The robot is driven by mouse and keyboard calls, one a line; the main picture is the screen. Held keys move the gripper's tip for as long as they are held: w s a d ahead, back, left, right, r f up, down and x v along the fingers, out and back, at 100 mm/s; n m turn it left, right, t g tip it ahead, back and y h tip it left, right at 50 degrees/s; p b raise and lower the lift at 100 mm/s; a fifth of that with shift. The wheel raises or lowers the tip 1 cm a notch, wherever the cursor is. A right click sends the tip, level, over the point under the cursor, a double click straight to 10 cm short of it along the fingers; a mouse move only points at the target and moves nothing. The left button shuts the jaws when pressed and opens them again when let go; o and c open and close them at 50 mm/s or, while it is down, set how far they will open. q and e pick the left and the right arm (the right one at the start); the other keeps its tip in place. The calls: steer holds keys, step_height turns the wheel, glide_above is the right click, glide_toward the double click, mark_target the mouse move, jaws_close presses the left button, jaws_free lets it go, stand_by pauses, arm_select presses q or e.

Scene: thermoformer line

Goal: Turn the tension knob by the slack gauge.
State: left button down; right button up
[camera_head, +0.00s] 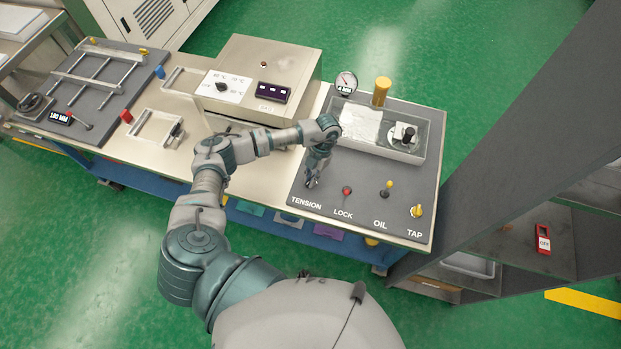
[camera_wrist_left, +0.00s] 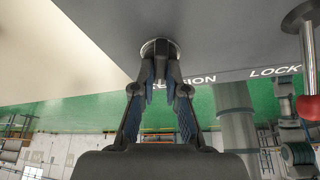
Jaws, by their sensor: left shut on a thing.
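My left gripper (camera_head: 311,183) reaches down at the left front of the dark grey panel, just above the TENSION label. In the left wrist view my left gripper (camera_wrist_left: 160,80) is shut on the tension knob (camera_wrist_left: 158,46), whose round metal base shows at the fingertips. The fingers hide most of the knob. The slack gauge (camera_head: 346,82), a round white dial with a red needle and a "4 MM" display, stands at the panel's back left. My right gripper is not in view.
The red-tipped LOCK lever (camera_head: 346,191) stands close to the right of the gripper. The OIL lever (camera_head: 387,188) and yellow TAP handle (camera_head: 417,211) lie further right. Behind are a clear-walled tray (camera_head: 420,150) and a yellow cylinder (camera_head: 381,91). A beige heater box (camera_head: 290,60) stands left.

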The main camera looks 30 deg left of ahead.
arm_select(q)
steer(key=shift+w+r, duration=0.1)
steer(key=shift+w, duration=0.15)
steer(key=c, duration=1.2)
jaws_free()
steer(key=v, duration=1.1)
steer(key=shift+w+r, duration=0.2)
steer(key=shift+r, duration=0.1)
steer(key=shift+a, duration=0.1)
